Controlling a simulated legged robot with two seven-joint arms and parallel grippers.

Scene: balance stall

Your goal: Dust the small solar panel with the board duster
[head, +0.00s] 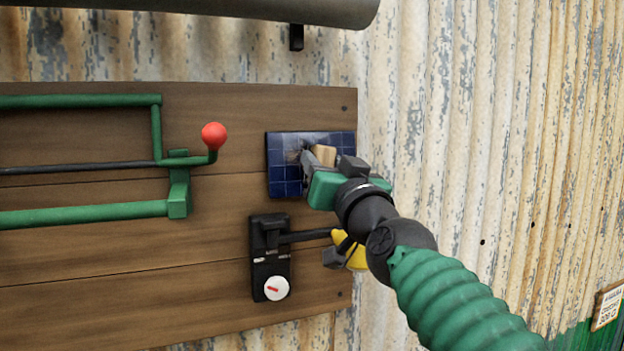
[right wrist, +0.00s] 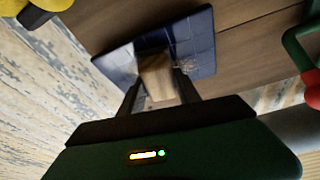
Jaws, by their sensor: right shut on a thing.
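The small solar panel (head: 283,182) is a dark blue gridded rectangle on the wooden board, right of the red knob. In the right wrist view the panel (right wrist: 200,42) shows a pale, cracked-looking smudge near its right part. My right gripper (head: 314,158) is in front of the panel, shut on the board duster (head: 324,154), whose wooden block shows between the fingers. The duster (right wrist: 156,77) also shows in the right wrist view, at or very close to the panel's face. Whether it touches cannot be told. My left gripper is not in view.
A black box (head: 270,240) with a white dial and a lever with a yellow end (head: 350,248) is just below the panel, near my right wrist. A green frame with a red knob (head: 214,136) stands to the left. Corrugated metal wall is at right.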

